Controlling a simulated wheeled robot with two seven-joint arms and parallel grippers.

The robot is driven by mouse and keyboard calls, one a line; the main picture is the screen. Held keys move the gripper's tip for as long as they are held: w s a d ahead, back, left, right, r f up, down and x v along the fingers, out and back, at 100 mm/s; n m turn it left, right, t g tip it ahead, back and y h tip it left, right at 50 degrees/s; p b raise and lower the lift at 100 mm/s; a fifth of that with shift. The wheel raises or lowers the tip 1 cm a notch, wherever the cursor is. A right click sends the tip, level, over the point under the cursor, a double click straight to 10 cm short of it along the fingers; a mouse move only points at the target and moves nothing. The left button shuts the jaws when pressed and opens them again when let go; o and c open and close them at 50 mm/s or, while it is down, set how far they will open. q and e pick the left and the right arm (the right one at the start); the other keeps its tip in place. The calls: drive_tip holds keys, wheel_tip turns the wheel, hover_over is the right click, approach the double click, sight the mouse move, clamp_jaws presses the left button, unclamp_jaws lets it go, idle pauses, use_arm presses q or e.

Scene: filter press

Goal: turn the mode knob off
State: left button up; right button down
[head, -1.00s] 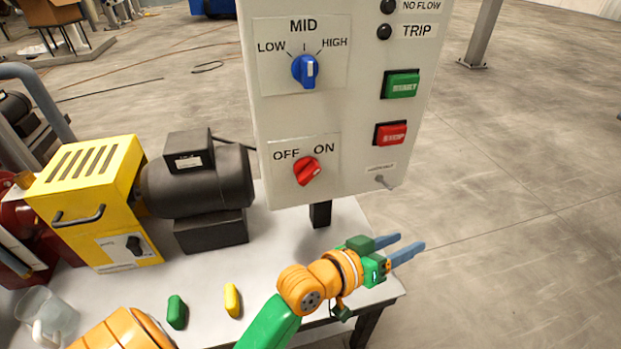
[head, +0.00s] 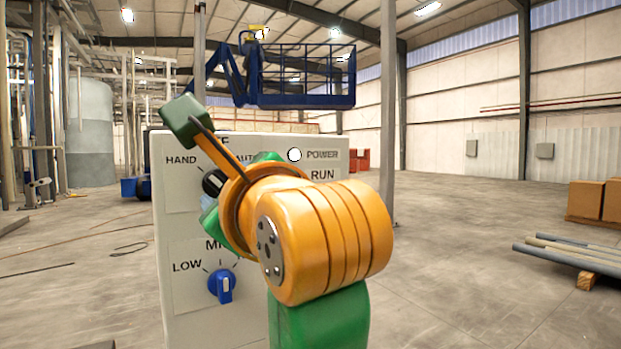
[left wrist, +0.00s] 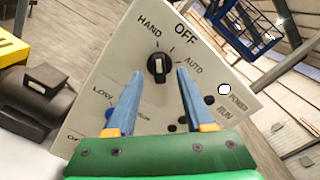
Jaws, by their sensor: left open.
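The mode knob (left wrist: 158,68) is black with a white mark, on the panel among the labels HAND, OFF and AUTO. In the left wrist view its mark points up toward the HAND side. In the head view the knob (head: 212,183) is partly covered by my left wrist. My left gripper (left wrist: 159,72) is open and empty, its two blue fingers pointing at the panel, one to each side of the knob in the picture. I cannot tell how far the fingertips are from the panel. My right gripper is not in view.
The grey control panel (head: 168,300) also carries a blue LOW/MID/HIGH knob (head: 221,286) below and a white POWER lamp (head: 294,155) to the right. A dark motor (left wrist: 45,92) and a yellow box (left wrist: 12,50) stand left in the wrist view.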

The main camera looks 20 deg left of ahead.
sight(221, 181)
use_arm(q)
drive_tip(key=x, duration=0.3)
drive_tip(key=shift+w+a+p, duration=0.2)
drive_tip(key=shift+a+p, duration=0.1)
drive_tip(key=shift+p, duration=0.05)
drive_tip(key=shift+s, duration=0.1)
drive_tip(key=shift+d, duration=0.1)
clamp_jaws()
drive_tip(key=shift+m, duration=0.3)
drive_tip(key=m, duration=0.3)
drive_tip(key=shift+r+m, duration=0.1)
drive_tip(key=shift+m, duration=0.2)
drive_tip(key=shift+d+m, duration=0.1)
drive_tip(key=shift+m, duration=2.1)
